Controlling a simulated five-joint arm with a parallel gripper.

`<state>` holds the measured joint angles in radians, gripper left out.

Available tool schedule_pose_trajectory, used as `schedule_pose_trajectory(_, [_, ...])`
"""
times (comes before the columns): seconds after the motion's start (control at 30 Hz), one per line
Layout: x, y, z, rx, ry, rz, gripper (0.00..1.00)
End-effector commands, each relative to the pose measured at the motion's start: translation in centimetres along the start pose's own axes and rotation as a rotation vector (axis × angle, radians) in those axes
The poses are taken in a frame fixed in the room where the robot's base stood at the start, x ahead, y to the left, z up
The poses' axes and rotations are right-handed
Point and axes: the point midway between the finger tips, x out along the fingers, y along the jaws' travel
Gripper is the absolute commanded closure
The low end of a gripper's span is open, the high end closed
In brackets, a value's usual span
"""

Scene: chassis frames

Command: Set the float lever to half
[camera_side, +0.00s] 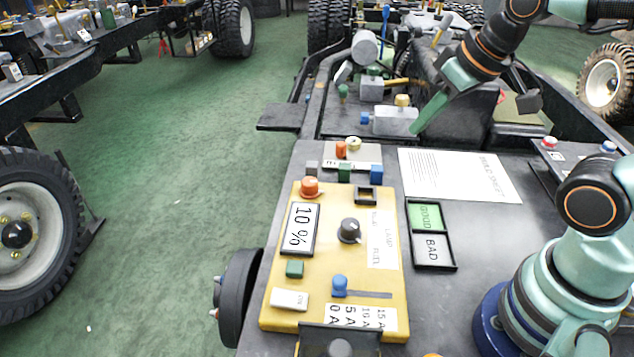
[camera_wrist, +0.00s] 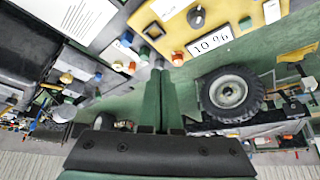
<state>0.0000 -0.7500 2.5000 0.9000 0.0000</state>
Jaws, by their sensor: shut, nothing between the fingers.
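I read no label naming a float lever, so I cannot tell which control it is. A yellow panel (camera_side: 385,290) carries a blue slider knob (camera_side: 340,284) at the left of a dark slot, above ampere markings. It also has a dark rotary knob (camera_side: 349,231) and a display reading 10 % (camera_side: 300,229). Behind it, a small grey plate holds an orange peg (camera_side: 341,149), a yellow ring knob (camera_side: 353,144) and a partly covered label strip. My gripper (camera_side: 416,130) is shut and empty, above the deck behind the panel; its green fingers (camera_wrist: 158,75) show in the wrist view.
A printed sheet (camera_side: 460,174) and a GOOD/BAD tray (camera_side: 432,232) lie right of the panel. A grey block with blue and yellow knobs (camera_side: 393,121) stands close by my fingers. Pipes and fittings crowd the frame behind. Green floor (camera_side: 170,180) is open at left.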

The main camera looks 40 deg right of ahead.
Motion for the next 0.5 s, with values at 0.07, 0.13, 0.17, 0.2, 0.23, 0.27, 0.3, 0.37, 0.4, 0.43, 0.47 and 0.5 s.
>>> schedule_pose_trajectory(0.07, [0.0,0.0,0.0,0.0,0.0,0.0,1.0])
schedule_pose_trajectory(0.13, [0.0,0.0,0.0,0.0,0.0,0.0,1.0])
schedule_pose_trajectory(0.17, [0.0,0.0,0.0,0.0,0.0,0.0,1.0])
schedule_pose_trajectory(0.2, [0.0,0.0,0.0,0.0,0.0,0.0,0.92])
schedule_pose_trajectory(0.23, [0.0,0.0,0.0,0.0,0.0,0.0,0.81])
schedule_pose_trajectory(0.27, [0.0,0.0,-0.1,-0.001,-0.001,0.0,0.69])
schedule_pose_trajectory(0.3, [-0.1,0.0,-0.3,-0.004,-0.003,0.001,0.54])
schedule_pose_trajectory(0.37, [-0.1,0.1,-0.8,-0.011,-0.012,0.002,0.34])
schedule_pose_trajectory(0.4, [-0.2,0.2,-1.4,-0.018,-0.02,0.003,0.34])
schedule_pose_trajectory(0.43, [-0.3,0.3,-1.9,-0.025,-0.027,0.004,0.34])
schedule_pose_trajectory(0.47, [-0.3,0.4,-2.5,-0.035,-0.036,0.005,0.34])
schedule_pose_trajectory(0.5, [-0.4,0.5,-3.5,-0.048,-0.049,0.006,0.34])
